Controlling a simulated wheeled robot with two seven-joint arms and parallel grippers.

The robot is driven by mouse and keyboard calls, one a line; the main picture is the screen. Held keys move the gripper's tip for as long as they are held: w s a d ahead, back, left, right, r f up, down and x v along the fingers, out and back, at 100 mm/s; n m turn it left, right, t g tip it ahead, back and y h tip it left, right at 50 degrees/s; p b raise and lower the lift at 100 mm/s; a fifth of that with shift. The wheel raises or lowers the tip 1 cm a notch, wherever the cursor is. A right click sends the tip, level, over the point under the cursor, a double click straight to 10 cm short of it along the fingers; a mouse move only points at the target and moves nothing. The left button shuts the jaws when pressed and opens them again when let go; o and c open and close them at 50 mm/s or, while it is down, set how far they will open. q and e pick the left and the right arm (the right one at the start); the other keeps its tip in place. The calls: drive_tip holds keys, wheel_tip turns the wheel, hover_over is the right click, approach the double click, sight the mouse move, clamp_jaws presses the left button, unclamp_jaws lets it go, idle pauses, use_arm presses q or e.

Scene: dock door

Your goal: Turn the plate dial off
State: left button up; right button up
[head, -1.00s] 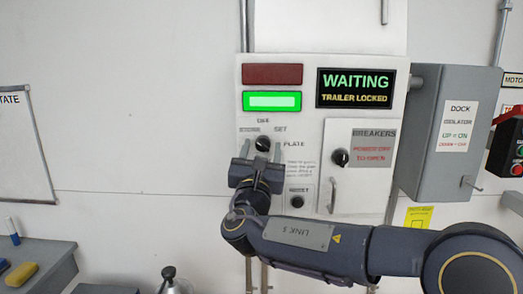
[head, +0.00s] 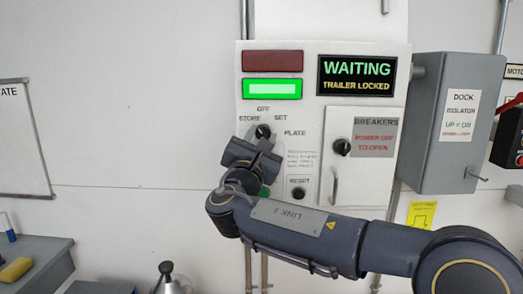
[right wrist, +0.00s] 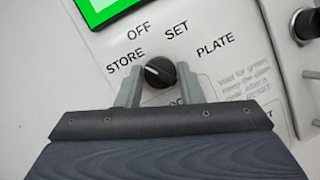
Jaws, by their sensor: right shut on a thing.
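The plate dial (head: 263,131) is a small black knob on the white control panel (head: 312,185), below the green lamp. The labels OFF, STORE, SET and PLATE surround it. In the right wrist view the dial (right wrist: 160,72) shows a white mark pointing left and slightly up, towards the STORE label. My right gripper (head: 259,139) reaches up from below, tilted, with its fingers on either side of the dial, shut on it. My left gripper is not in view.
A lit sign (head: 356,82) reads WAITING, TRAILER LOCKED. The breakers door (head: 362,180) with its own black knob (head: 341,147) is to the right, and the reset button (head: 298,193) is below. A grey dock isolator box (head: 445,120) stands out farther right.

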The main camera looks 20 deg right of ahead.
drive_tip(key=shift+a+r+m+g+h+b, duration=0.15)
drive_tip(key=shift+m+g+b, duration=0.35)
drive_tip(key=shift+m, duration=0.85)
drive_tip(key=shift+d+f+m+g+h+b, duration=0.1)
drive_tip(key=shift+m+g+h+b, duration=0.15)
drive_tip(key=shift+m+g, duration=0.8)
drive_tip(key=shift+a+r+m+g+h+b, duration=0.1)
drive_tip(key=shift+m+g+b, duration=0.25)
drive_tip(key=shift+m, duration=1.25)
drive_tip(key=o, duration=1)
drive_tip(key=shift+c, duration=0.2)
drive_tip(key=b+v, duration=0.2)
drive_tip(key=v, duration=0.5)
drive_tip(key=shift+s+a, duration=0.25)
drive_tip(key=shift+a, duration=0.05)
